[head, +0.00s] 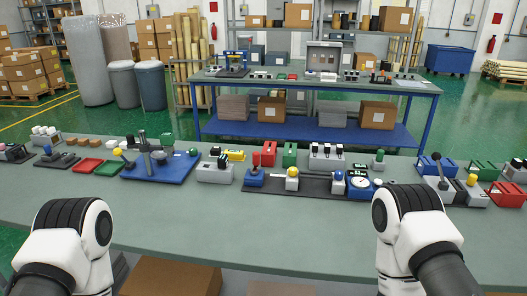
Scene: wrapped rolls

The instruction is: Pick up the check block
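No block in the head view carries a label that I can read, so I cannot tell which one is the check block. Several blocks stand on the near grey table (270,220). They include an upright red block (268,154), an upright green block (290,154), a grey block with dark and white tops (326,158) and a low grey block (214,172). Only rounded white and black links of my two arms show, at the lower left and lower right. Neither gripper is in view, and nothing held can be seen.
A blue plate with a grey fixture (160,172) stands left of centre. A dark board (310,185) with blue and yellow knobs and a round gauge (360,182) lies right of centre. Red and green trays (88,166) lie at left. The table's front strip is clear.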

